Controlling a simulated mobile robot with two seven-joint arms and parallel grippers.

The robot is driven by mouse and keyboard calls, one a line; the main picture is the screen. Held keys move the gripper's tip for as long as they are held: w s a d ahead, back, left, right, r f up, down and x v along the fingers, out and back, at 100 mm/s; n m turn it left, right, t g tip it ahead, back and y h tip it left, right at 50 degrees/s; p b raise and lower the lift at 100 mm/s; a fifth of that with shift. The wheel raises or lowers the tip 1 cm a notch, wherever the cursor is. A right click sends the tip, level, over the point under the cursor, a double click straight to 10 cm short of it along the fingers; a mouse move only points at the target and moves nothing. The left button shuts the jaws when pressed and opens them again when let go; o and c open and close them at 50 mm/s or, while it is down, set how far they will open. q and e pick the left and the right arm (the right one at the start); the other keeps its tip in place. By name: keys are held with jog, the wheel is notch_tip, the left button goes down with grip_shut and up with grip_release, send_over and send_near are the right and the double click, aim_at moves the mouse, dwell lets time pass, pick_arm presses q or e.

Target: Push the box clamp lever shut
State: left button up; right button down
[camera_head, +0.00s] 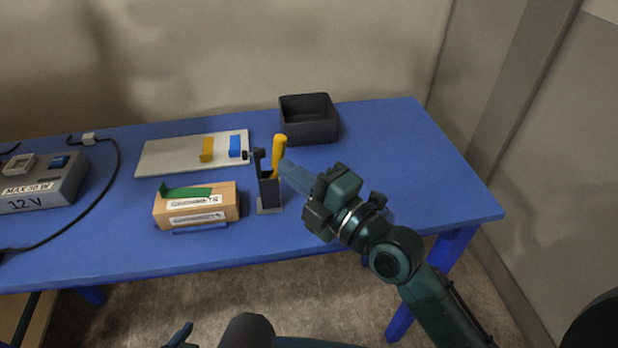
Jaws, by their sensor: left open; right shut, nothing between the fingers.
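The clamp (269,193) is a dark grey upright piece on a small grey base, just right of the wooden box (170,212). Its yellow lever (280,146) stands nearly upright, leaning slightly right at the top. A dark arm with a black tip points left from the clamp's top. My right gripper (286,167) is shut and empty, its blue fingertips close to the right side of the lever's lower part. I cannot tell whether they touch. My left gripper (180,336) is open at the bottom edge, in front of the table, mostly out of frame.
A green piece (185,191) lies on the labelled box. Behind is a pale board (170,155) with a yellow block (207,149) and a blue block (235,146). A dark open bin (310,130) stands behind the clamp. A grey 12 V supply (60,190) with a black cable is left. The table's right is clear.

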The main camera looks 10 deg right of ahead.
aim_at(279, 158)
jog(key=x, duration=0.4)
jog(key=shift+w+f, duration=0.1)
dwell(0.3)
